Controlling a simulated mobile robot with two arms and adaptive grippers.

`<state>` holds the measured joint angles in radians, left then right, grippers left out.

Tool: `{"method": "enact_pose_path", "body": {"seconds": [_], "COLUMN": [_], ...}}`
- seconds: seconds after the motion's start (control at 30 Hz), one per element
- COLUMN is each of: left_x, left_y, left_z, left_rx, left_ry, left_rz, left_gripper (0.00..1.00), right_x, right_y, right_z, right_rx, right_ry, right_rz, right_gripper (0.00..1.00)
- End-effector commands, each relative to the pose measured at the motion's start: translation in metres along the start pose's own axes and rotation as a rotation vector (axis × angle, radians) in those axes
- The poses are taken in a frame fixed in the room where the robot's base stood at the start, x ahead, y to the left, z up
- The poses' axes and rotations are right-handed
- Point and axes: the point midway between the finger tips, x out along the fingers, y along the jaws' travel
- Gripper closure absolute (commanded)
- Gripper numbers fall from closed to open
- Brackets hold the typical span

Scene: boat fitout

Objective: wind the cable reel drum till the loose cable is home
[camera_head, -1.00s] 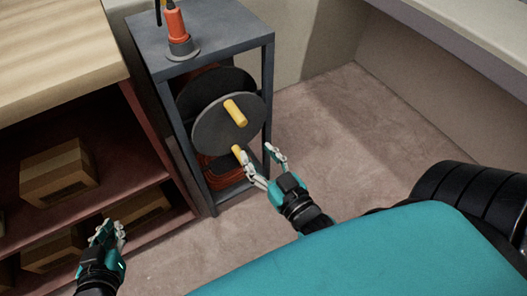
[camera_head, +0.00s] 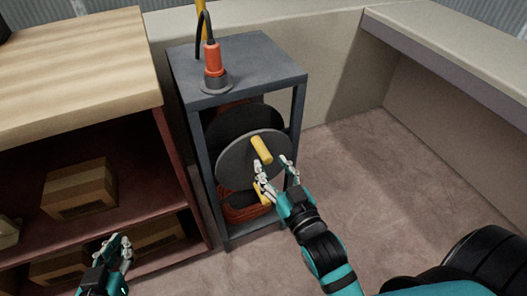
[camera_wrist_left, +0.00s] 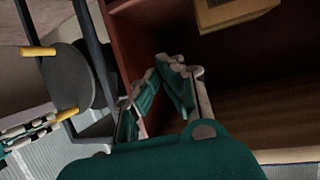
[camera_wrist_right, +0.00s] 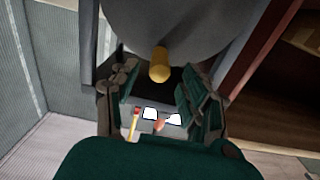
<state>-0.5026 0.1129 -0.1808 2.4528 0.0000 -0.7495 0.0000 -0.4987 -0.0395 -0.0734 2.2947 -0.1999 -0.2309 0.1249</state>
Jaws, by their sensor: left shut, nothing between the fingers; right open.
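The cable reel is a grey round drum (camera_head: 238,160) in a dark metal frame. An upper yellow handle (camera_head: 261,150) sticks out of its face, and a lower yellow handle (camera_head: 262,196) shows partly behind my right gripper. Orange cable (camera_head: 240,213) shows under the drum. My right gripper (camera_head: 274,168) is open in front of the drum, just below the upper handle. In the right wrist view a yellow handle (camera_wrist_right: 160,65) shows beyond the open fingers; contact cannot be told. My left gripper (camera_head: 122,245) is shut and empty, low by the shelves, away from the reel.
An orange plug (camera_head: 212,58) with a black cable stands on the frame's top (camera_head: 260,65). Left is a wooden-topped shelf unit (camera_head: 80,75) with cardboard boxes (camera_head: 78,190). A ledge (camera_head: 450,50) runs along the right. Carpeted floor (camera_head: 350,150) is free right of the reel.

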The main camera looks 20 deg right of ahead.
Motion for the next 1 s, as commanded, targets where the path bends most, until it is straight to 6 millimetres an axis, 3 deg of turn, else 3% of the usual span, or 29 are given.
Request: {"method": "enact_pose_path", "body": {"seconds": [1.0], "left_x": [-0.043], "left_y": [-0.012], "left_z": [0.086], "left_rx": [-0.006], "left_ry": [-0.495], "left_rz": [-0.029], "left_gripper": [1.00], "right_x": [0.050], "right_y": [0.000], "right_z": [-0.002], "right_rx": [0.000], "right_ry": [0.002], "right_rz": [0.000], "right_gripper": [0.54]}}
